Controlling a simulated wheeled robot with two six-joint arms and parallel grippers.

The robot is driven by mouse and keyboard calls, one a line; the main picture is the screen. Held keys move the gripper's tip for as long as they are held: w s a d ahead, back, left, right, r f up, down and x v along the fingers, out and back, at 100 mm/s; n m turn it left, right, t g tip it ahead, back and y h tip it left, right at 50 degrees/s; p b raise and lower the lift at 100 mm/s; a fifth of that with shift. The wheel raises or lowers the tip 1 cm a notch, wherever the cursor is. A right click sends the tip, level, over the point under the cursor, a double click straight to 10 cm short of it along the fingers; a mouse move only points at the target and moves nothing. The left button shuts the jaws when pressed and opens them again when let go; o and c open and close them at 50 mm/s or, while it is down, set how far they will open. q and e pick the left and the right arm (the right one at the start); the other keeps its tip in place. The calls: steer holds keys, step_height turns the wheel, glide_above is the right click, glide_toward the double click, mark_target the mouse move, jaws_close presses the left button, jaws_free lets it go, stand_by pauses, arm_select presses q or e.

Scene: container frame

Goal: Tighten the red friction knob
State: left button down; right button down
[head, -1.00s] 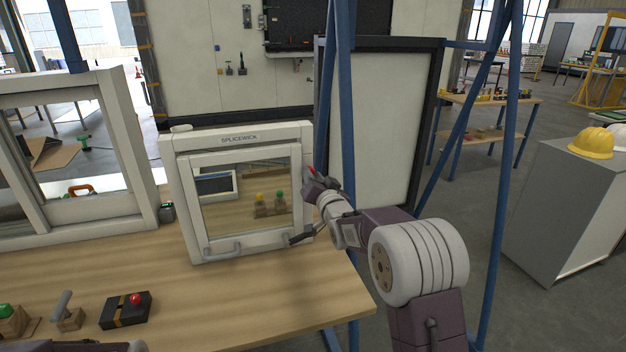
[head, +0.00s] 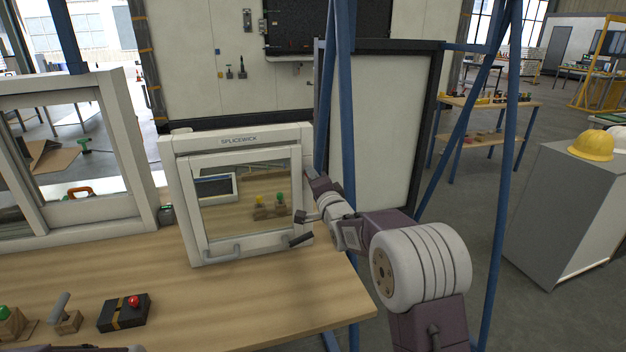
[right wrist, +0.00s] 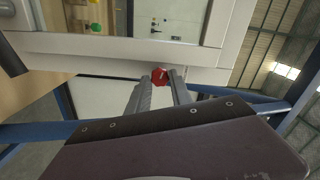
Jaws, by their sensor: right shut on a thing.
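The red friction knob (right wrist: 160,77) sits at the edge of the white window frame (head: 307,190) in the right wrist view. My right gripper (right wrist: 159,84) has its two fingers on either side of the knob and is shut on it. In the head view my right gripper (head: 311,182) reaches the right side of the frame, and the knob is hidden there. The framed sash with its glass pane (head: 235,205) looks closed.
A black box with a red button (head: 123,313) and a small block with a grey lever (head: 66,318) stand at the front left of the wooden table (head: 230,310). A larger window frame (head: 95,220) stands left. A blue post (head: 343,110) rises close behind my right gripper.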

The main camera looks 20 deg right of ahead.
stand_by(0.3)
steer(key=c, duration=1.1)
jaws_free()
steer(key=shift+c, duration=0.2)
steer(key=shift+d, duration=0.1)
steer(key=shift+s, duration=0.15)
steer(key=s+b, duration=0.1)
steer(key=s, duration=0.8)
steer(key=shift+d, duration=0.15)
